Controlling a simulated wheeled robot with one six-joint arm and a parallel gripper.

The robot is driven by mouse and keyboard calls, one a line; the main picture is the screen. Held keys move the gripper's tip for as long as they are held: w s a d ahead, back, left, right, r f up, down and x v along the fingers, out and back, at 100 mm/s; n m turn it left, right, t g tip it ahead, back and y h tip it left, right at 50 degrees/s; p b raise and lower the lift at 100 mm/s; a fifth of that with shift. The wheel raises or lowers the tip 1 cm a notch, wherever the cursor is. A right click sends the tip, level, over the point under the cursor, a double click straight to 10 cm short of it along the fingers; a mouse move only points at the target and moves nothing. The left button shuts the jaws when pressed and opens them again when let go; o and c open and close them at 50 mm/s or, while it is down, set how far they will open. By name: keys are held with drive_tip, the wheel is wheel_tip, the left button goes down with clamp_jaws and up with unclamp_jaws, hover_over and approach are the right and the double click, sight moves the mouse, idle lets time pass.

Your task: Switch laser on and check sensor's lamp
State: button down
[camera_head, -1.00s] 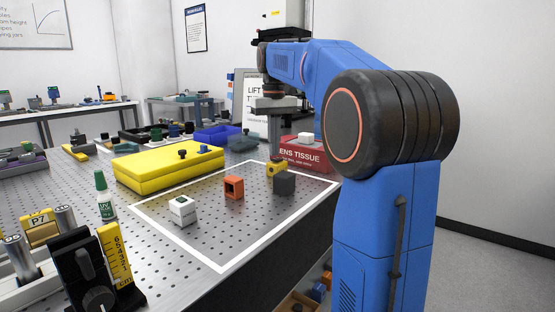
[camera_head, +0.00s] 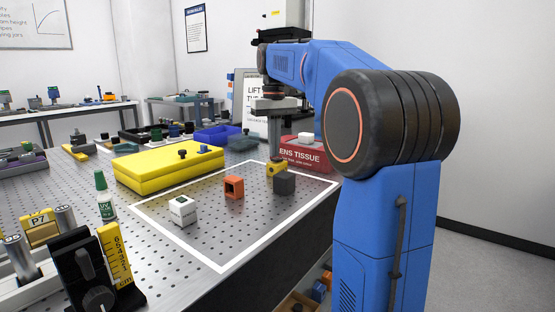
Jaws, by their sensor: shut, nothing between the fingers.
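I cannot tell for sure which thing is the laser or the sensor, and no lit lamp can be made out. On the white-outlined area stand a small white cube (camera_head: 182,211) with dark marks, an orange hollow cube (camera_head: 234,187), a dark grey cube (camera_head: 284,184) and a small yellow block (camera_head: 276,167) with a dark round spot. At the lower left stands a black device (camera_head: 91,268) with a lever and a round knob.
A yellow case (camera_head: 165,172) lies behind the outlined area. A red lens tissue box (camera_head: 305,155) stands near my gripper. A green-labelled bottle (camera_head: 105,198) and a yellow scale (camera_head: 115,255) are at the left. The perforated table (camera_head: 225,230) is clear between the cubes.

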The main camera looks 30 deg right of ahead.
sight(274, 159)
drive_tip(key=shift+f, duration=0.6)
idle(0.4)
wheel_tip(274, 159, up, 7)
idle(1.0)
idle(0.5)
